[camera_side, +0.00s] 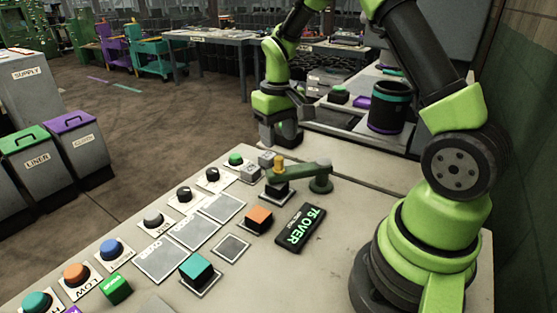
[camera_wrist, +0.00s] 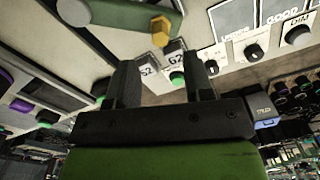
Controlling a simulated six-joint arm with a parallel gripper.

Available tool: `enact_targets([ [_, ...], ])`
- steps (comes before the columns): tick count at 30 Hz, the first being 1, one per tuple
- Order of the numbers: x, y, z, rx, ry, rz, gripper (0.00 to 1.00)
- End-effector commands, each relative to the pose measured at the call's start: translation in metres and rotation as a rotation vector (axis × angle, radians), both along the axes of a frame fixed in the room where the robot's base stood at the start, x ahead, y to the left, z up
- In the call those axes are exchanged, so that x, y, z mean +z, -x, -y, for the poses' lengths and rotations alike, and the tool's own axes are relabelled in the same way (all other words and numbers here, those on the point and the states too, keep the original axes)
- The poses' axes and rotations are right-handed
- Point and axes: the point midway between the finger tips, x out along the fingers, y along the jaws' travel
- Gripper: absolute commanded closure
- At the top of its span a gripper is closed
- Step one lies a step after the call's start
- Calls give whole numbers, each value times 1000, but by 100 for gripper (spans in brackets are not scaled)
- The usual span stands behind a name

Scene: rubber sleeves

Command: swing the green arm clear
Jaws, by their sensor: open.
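The green arm (camera_side: 300,172) is a flat bar on a round green post (camera_side: 321,183), reaching left over a black block on a white plate (camera_side: 277,192). An upright yellow knob (camera_side: 279,163) stands at its free end. In the wrist view the green arm (camera_wrist: 115,15) and yellow knob (camera_wrist: 160,28) show at the top, beyond the fingertips. My gripper (camera_side: 279,139) hangs behind the arm, apart from the knob. Its fingers stand apart in the wrist view (camera_wrist: 162,64), with nothing held between them.
Small labelled grey blocks (camera_side: 250,173) sit just left of the knob. A green button (camera_side: 236,159) and several knobs line the panel's left side. An orange block (camera_side: 259,219), a teal block (camera_side: 196,269) and a "75 OVER" display (camera_side: 301,228) lie nearer. Bare panel lies right of the post.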

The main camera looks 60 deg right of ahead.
Motion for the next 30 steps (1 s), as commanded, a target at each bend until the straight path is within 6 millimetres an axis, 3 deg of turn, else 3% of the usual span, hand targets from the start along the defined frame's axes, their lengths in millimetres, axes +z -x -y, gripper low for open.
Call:
enact_targets([
  [3,-25,1,-1,0,-2,-6,53],
  [9,-56,1,-1,-1,-1,-4,53],
  [15,-68,0,0,0,1,-1,53],
  [22,-69,0,0,0,1,1,53],
  [23,-69,0,0,0,1,1,55],
  [28,-68,0,0,0,1,1,94],
  [30,-68,0,0,0,1,1,100],
])
